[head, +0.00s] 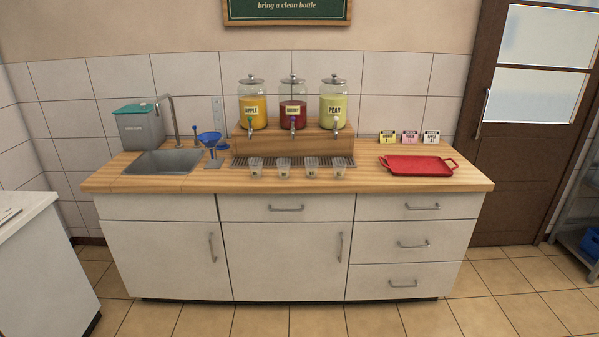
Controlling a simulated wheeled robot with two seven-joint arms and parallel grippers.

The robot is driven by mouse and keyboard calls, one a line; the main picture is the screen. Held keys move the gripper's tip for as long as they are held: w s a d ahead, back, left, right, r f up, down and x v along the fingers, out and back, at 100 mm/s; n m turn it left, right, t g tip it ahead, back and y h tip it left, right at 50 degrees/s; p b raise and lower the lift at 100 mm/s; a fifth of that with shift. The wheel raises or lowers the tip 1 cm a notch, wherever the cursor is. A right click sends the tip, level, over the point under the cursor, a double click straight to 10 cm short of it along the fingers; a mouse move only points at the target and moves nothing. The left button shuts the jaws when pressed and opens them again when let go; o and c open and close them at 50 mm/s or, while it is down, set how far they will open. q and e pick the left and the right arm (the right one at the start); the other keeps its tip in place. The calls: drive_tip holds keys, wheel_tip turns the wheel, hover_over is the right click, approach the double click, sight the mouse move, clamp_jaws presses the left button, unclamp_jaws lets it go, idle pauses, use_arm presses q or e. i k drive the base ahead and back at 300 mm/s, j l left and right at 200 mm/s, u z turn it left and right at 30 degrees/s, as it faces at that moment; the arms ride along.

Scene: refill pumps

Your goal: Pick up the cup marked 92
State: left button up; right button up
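Several small clear cups stand in a row on the wooden counter (420,184), in front of the drip grate below the dispensers. From left to right they are a first cup (256,165), a second cup (284,167), a third cup (311,168) and a fourth cup (338,168). They carry small dark marks, too small to read, so I cannot tell which one is marked 92. Neither of my grippers shows in the head view.
Three dispensers stand on a wooden riser (300,146): yellow apple (253,113), dark red (292,115) and pale green pear (333,112). A red tray (415,165) lies right, below small cards (409,138). A sink (165,163) and blue funnel (209,139) are left. The floor in front is clear.

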sight(283, 169)
drive_tip(key=i+l+u, duration=0.3)
drive_tip(key=i+l, duration=0.7)
drive_tip(key=i, duration=0.05)
